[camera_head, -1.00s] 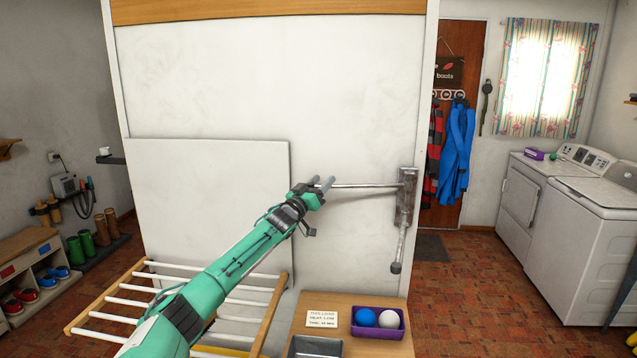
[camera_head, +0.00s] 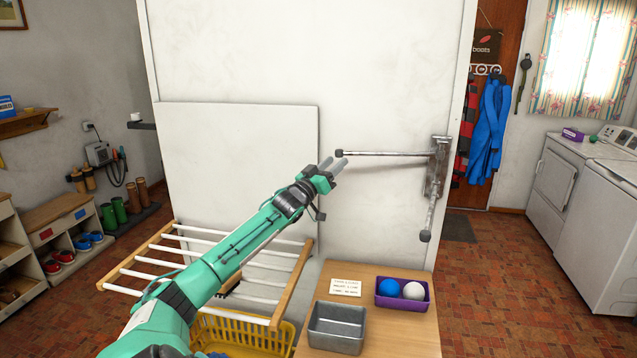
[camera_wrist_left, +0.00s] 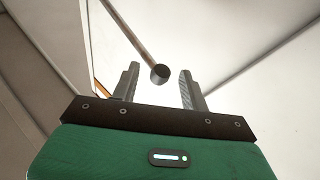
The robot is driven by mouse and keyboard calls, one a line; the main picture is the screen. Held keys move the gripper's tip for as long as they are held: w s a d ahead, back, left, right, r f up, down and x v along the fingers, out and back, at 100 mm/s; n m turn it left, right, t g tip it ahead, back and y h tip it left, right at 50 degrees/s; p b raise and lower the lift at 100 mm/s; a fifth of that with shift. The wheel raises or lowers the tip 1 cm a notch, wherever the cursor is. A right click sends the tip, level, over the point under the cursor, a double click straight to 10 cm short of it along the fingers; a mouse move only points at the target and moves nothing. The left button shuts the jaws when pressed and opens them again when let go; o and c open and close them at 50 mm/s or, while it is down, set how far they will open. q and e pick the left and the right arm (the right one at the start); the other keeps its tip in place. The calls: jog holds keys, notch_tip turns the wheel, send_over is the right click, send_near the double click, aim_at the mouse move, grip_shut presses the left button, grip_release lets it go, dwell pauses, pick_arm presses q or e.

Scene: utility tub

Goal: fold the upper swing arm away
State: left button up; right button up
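The upper swing arm (camera_head: 388,153) is a thin metal rod. It reaches left from a metal wall bracket (camera_head: 438,165) and ends in a dark cap. A second, lower arm (camera_head: 430,212) hangs down from the same bracket. My left gripper (camera_head: 335,165) is just left of the upper arm's capped end in the head view. In the left wrist view the dark end cap (camera_wrist_left: 160,74) shows between the two spread fingers (camera_wrist_left: 158,88), with a gap on both sides. The gripper is open and holds nothing. My right gripper is not in view.
Below stands a wooden table (camera_head: 390,335) with a metal tray (camera_head: 337,327), a card (camera_head: 346,287) and a purple box (camera_head: 402,293) holding a blue and a white ball. A drying rack (camera_head: 290,283) and yellow basket (camera_head: 245,335) are at lower left. A pale panel (camera_head: 230,150) is behind my arm.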

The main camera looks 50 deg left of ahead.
pick_arm(q)
jog(key=b+v, duration=0.2)
jog(key=v, duration=0.4)
jog(key=shift+d, duration=0.2)
jog(key=shift+s+r, duration=0.1)
jog(key=shift+s, duration=0.05)
